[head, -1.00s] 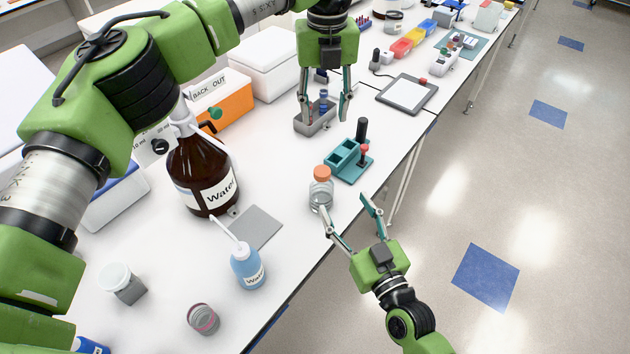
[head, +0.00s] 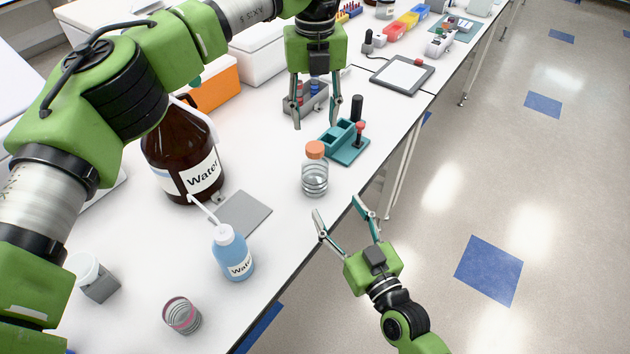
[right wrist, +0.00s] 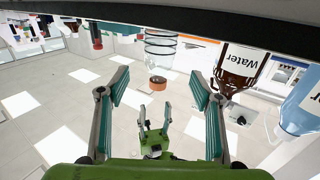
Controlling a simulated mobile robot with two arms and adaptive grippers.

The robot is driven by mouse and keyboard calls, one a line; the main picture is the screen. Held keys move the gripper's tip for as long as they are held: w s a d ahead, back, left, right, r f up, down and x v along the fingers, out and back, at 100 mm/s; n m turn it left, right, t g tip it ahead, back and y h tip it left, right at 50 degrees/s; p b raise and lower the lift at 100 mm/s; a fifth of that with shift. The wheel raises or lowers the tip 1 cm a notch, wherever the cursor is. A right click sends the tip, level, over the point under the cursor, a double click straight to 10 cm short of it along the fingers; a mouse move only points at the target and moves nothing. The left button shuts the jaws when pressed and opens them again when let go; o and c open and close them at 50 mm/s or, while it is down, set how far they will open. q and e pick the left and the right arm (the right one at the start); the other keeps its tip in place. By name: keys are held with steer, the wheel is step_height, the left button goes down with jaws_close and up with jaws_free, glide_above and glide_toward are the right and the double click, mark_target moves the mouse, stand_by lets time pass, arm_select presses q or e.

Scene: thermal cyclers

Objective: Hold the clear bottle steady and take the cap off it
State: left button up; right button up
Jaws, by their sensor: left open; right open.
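The clear bottle (head: 315,181) stands upright near the table's front edge, with its orange cap (head: 314,149) on. In the right wrist view, which is upside down, the bottle (right wrist: 160,45) and cap (right wrist: 158,84) show beyond the fingers. My left gripper (head: 316,122) is open and empty, pointing down above and behind the cap. It also shows small in the right wrist view (right wrist: 154,122). My right gripper (head: 338,208) is open and empty at the table's front edge, its fingers pointing toward the bottle but apart from it.
A teal holder (head: 347,150) with upright tools stands just behind and right of the bottle. A grey rack (head: 312,97) is behind my left gripper. A brown Water bottle (head: 184,150), a grey plate (head: 244,212) and a blue wash bottle (head: 233,256) lie to the left.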

mark_target(314, 171)
arm_select(q)
steer(key=shift+r, duration=0.1)
arm_select(e)
steer(key=x, duration=1.3)
steer(key=shift+w+a, duration=0.1)
steer(key=shift+w, duration=0.25)
